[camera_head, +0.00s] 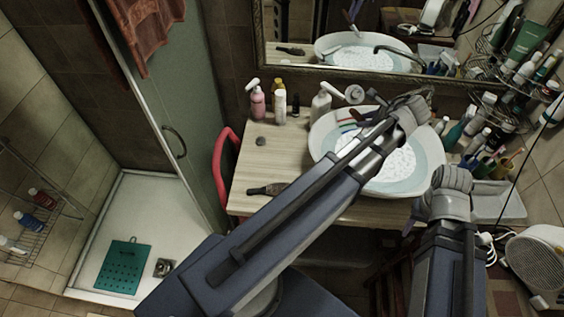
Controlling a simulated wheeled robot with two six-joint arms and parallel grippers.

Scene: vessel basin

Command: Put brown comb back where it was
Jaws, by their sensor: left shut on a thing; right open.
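My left gripper (416,98) is at the end of the long arm that crosses the counter. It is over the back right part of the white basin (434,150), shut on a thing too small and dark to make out. A dark, brush-like thing with a brownish handle (267,189) lies on the wooden counter (285,160) left of the basin, apart from both grippers. I cannot tell whether it is the brown comb. My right gripper (450,180) is in front of the basin's right side, open, with its fingers mostly hidden.
Pink (257,103) and white bottles stand at the counter's back left, and a pump bottle (320,105) stands beside the basin. Foamy water fills the basin. Bottles and a wire rack (497,110) crowd the right. A red chair (225,165) stands left.

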